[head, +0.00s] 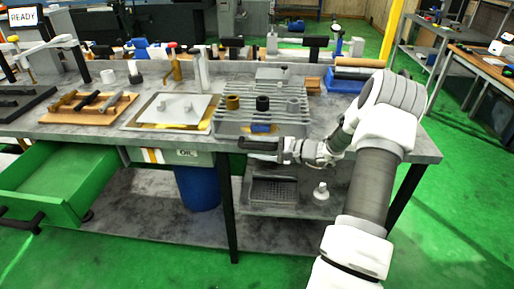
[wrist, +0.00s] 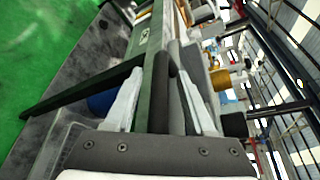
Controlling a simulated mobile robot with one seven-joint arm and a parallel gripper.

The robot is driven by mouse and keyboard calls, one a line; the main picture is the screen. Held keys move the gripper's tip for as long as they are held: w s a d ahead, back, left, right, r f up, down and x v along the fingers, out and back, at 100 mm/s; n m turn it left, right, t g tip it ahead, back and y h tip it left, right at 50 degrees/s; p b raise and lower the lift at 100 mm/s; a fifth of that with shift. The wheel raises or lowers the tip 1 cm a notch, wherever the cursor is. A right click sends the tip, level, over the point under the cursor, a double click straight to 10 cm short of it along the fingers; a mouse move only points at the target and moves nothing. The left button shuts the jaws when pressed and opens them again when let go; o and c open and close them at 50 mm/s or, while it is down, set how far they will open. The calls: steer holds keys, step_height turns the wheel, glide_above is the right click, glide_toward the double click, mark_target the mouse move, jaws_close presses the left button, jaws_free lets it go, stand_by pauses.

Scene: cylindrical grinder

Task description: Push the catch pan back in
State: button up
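The catch pan appears to be the grey tray (head: 228,128) under the ribbed plate at the bench's front edge. A dark bar-shaped handle (head: 258,144) lies in front of it; how they join is hard to see. My gripper (head: 268,153) is at this handle, below the front edge of the bench top. In the wrist view, the two pale fingers of my gripper (wrist: 160,85) stand wide apart. The dark handle (wrist: 160,97) shows between them, with a visible gap to the left finger. Contact with the right finger cannot be told.
A green drawer (head: 52,180) hangs open at the left. Grinder parts, a white plate (head: 170,108) and a wooden tool tray (head: 88,108) lie on the bench. A blue bin (head: 197,188) and a wire basket (head: 272,190) are below. The green floor in front is clear.

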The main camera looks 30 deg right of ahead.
steer(key=v, duration=1.7)
steer(key=shift+s, duration=0.2)
steer(key=shift+d, duration=0.1)
